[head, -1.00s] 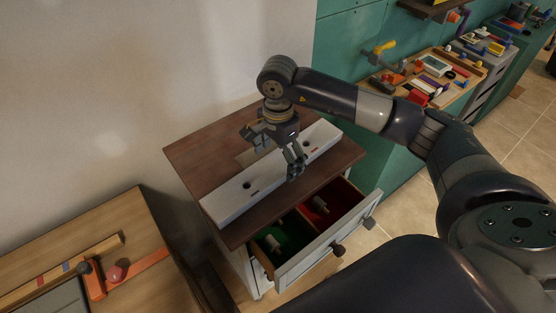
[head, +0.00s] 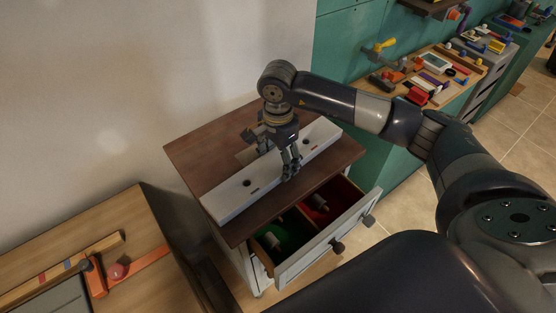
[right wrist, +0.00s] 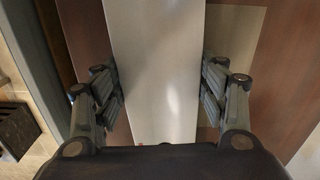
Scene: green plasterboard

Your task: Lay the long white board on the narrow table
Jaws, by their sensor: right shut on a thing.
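The long white board (head: 228,203) lies along the brown top of the narrow table (head: 198,152) in the head view, at a slant from lower left to upper right. It has dark round holes and small red marks. My right gripper (head: 277,161) is over the middle of the board, with its fingers shut on the two long sides. In the right wrist view the board (right wrist: 155,60) runs between the fingers. The gripper hides part of the board's middle. I cannot tell whether the board touches the table top all along. My left gripper is not in view.
An open drawer (head: 326,240) with green and red compartments juts out below the table's front edge. A wooden bench (head: 125,225) with an orange piece stands at lower left. A cluttered workbench (head: 445,75) stands at upper right. A wall is close behind the table.

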